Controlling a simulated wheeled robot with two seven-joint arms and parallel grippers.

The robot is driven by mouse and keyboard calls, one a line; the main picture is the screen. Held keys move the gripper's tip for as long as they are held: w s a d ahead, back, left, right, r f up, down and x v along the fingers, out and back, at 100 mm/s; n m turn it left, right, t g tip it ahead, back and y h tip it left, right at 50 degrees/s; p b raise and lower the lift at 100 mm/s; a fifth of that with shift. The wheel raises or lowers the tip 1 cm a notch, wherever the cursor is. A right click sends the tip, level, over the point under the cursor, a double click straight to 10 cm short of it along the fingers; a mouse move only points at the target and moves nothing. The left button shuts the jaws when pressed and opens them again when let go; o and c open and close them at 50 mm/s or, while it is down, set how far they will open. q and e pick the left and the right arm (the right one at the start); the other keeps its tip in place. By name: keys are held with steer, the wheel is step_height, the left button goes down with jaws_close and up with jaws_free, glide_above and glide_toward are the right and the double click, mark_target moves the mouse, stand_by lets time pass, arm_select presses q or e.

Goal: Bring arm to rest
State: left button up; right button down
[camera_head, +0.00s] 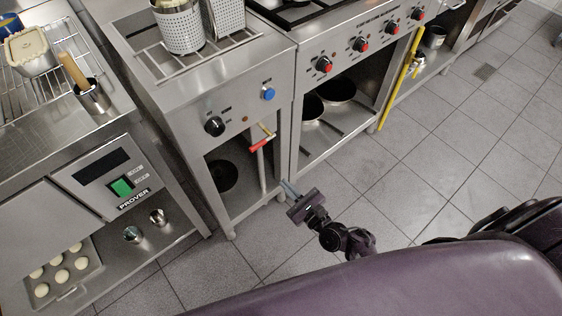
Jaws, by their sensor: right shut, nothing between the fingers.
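My right gripper (289,188) shows in the middle of the head view, just in front of the lower frame of the stove units. Its fingers are together and hold nothing. Its dark wrist and arm links run down to the right toward my purple body at the bottom edge. My left arm and left gripper do not show.
A fryer unit (265,70) with baskets stands at the centre left, beside a stove (345,50) with red knobs. A steel prover (110,180) stands at left, with a tray of dough balls (62,277) low down. The tiled floor (440,150) at right is clear.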

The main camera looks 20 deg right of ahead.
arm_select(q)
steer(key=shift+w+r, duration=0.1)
